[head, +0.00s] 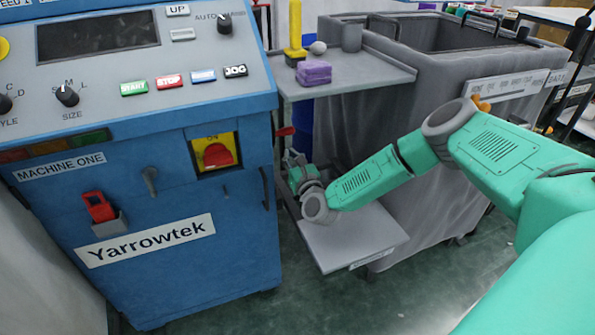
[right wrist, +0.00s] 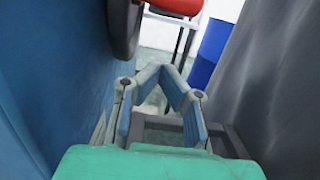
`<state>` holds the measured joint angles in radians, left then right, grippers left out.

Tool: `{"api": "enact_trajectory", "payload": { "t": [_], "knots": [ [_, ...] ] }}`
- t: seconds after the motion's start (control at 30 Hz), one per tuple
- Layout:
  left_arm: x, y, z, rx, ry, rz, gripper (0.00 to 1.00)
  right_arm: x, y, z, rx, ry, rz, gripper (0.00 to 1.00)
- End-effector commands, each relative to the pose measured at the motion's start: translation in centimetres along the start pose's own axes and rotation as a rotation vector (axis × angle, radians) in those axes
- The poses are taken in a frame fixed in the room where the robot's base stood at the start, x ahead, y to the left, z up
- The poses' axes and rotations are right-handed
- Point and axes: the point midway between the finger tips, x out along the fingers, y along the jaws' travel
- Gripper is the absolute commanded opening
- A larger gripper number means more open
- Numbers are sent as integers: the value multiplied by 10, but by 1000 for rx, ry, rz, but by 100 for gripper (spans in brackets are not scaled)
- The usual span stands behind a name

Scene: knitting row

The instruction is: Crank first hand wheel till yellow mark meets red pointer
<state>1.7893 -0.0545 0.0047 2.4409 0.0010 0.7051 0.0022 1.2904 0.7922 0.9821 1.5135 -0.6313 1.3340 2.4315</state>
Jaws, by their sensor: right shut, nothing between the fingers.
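My right gripper (head: 300,178) is low beside the right side of the blue machine labelled MACHINE ONE (head: 130,200). In the right wrist view the gripper (right wrist: 160,70) is shut and empty, its fingertips together. A dark grey rounded rim (right wrist: 125,25), perhaps the hand wheel, stands out from the blue side, just ahead and left of the fingers. They look apart from it. A small red part (head: 285,131) juts from the machine's right side; I cannot tell whether it is the pointer. I cannot make out a yellow mark on the wheel. My left gripper is out of view.
A grey bin cart (head: 440,130) stands close on the right, with an upper shelf (head: 370,75) holding a purple block (head: 314,72) and a low shelf (head: 350,238) below my right forearm. The gap between machine and cart is narrow. A red switch (head: 218,155) is on the machine's front.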

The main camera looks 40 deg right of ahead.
Motion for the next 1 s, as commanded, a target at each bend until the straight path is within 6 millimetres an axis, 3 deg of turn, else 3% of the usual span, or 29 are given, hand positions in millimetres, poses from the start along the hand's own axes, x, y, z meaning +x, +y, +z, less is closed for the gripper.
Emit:
{"api": "enact_trajectory", "payload": {
  "t": [0.03, 0.2, 1.0],
  "knots": [
    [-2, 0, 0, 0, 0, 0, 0, 1, 0, 13, 4, -2, 0, 0],
    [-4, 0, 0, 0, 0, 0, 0, 5, 0, 32, 3, 0, 0, 0],
    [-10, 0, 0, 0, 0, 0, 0, 8, 0, 52, 0, 58, 1, 0]
  ]
}}
